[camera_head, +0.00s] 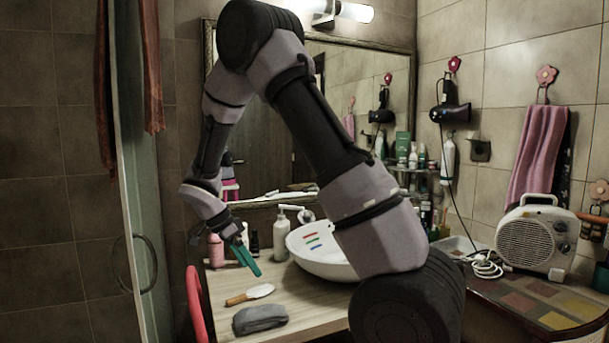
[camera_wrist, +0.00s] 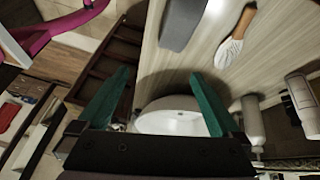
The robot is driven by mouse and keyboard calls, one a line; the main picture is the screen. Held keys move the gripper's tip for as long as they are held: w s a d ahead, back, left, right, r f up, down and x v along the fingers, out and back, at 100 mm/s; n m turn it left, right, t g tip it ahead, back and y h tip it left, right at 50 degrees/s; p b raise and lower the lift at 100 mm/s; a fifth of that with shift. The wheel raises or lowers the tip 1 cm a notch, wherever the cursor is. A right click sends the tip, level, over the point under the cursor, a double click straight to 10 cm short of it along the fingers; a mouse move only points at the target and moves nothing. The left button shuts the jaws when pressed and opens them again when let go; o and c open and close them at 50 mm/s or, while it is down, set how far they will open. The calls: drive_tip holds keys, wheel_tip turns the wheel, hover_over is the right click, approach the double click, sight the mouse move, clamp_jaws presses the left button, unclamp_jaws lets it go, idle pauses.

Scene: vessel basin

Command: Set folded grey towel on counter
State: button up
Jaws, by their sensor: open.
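The folded grey towel (camera_head: 260,319) lies on the wooden counter (camera_head: 310,300) near its front edge in the head view. It also shows at the top of the wrist view (camera_wrist: 183,22), partly cut off by the frame. My gripper (camera_head: 249,262), with green fingers, is above the counter behind the towel and apart from it. In the wrist view my gripper (camera_wrist: 162,80) has its two fingers spread wide with nothing between them in its grasp.
A hairbrush (camera_head: 250,294) lies just behind the towel. A white basin (camera_head: 318,248) and a soap dispenser (camera_head: 281,232) stand farther back. A red chair (camera_head: 196,300) is at the counter's left edge. A heater (camera_head: 537,241) stands at the right. Bare counter lies right of the towel.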

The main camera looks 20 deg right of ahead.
drive_tip(key=s+d+r+n+t+y, duration=0.3)
drive_tip(key=s+r, duration=0.6)
drive_tip(key=r, duration=0.4)
drive_tip(key=s+d+r+n+t+y, duration=0.4)
drive_tip(key=s+r+n, duration=0.4)
drive_tip(key=r, duration=0.5)
drive_tip(key=s+d, duration=0.1)
drive_tip(key=s, duration=0.1)
drive_tip(key=shift+s+d+n+t, duration=0.15)
drive_tip(key=shift+s+n+t, duration=0.15)
drive_tip(key=shift+t, duration=0.1)
drive_tip(key=shift+r, duration=0.1)
idle(0.5)
